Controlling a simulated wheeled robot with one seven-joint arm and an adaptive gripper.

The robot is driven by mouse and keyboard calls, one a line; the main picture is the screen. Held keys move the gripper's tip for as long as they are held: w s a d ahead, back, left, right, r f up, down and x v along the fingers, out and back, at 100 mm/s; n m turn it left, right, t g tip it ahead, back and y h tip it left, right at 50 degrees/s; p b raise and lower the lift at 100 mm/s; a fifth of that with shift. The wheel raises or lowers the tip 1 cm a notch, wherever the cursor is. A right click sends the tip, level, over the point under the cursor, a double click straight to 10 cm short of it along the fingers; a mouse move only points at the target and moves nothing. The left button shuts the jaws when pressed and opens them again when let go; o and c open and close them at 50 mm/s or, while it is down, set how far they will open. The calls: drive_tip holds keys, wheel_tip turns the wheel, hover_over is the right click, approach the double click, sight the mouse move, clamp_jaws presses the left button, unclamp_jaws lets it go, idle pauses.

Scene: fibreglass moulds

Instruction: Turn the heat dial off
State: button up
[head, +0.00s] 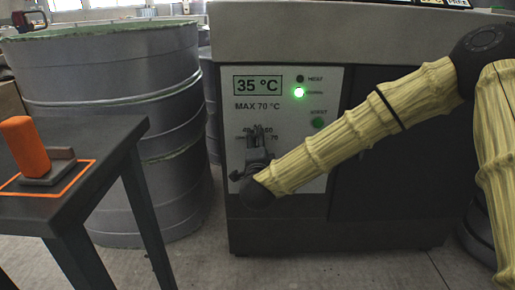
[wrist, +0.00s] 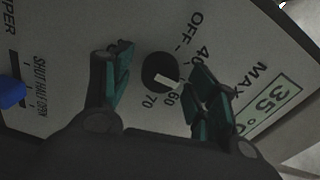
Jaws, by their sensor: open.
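The heat dial (wrist: 158,70) is a round black knob with a white pointer on the light panel in the wrist view. Its pointer is aimed near the 60 mark, away from OFF (wrist: 190,30). My gripper (wrist: 161,64) is open, with one teal-padded finger on each side of the dial. The right finger is close to the pointer side; I cannot tell whether it touches. In the head view my gripper (head: 258,137) is at the lower panel and hides the dial. The panel display (head: 258,84) reads 35 °C, and a green lamp (head: 299,92) is lit.
A blue slider (wrist: 10,93) beside SHUT, HALF and OPEN marks is at the wrist view's left edge. A dark table (head: 110,150) with an orange-handled tool (head: 25,145) stands left. Large grey drums (head: 150,90) stand between table and machine. Some floor shows in front.

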drive_tip(key=c, duration=1.1)
drive_tip(key=shift+o, duration=0.2)
drive_tip(key=shift+r+p, duration=0.2)
drive_tip(key=shift+p, duration=0.3)
drive_tip(key=shift+o, duration=0.2)
drive_tip(key=n+p, duration=0.2)
drive_tip(key=p, duration=0.2)
drive_tip(key=shift+r+n, duration=0.2)
drive_tip(key=shift+n, duration=0.2)
drive_tip(key=shift+f+n+p, duration=0.2)
drive_tip(key=shift+n+p, duration=3.1)
drive_tip(key=shift+p, duration=0.15)
drive_tip(key=shift+f+n+p, duration=0.15)
drive_tip(key=shift+n+p, duration=3.15)
drive_tip(key=shift+p, duration=0.1)
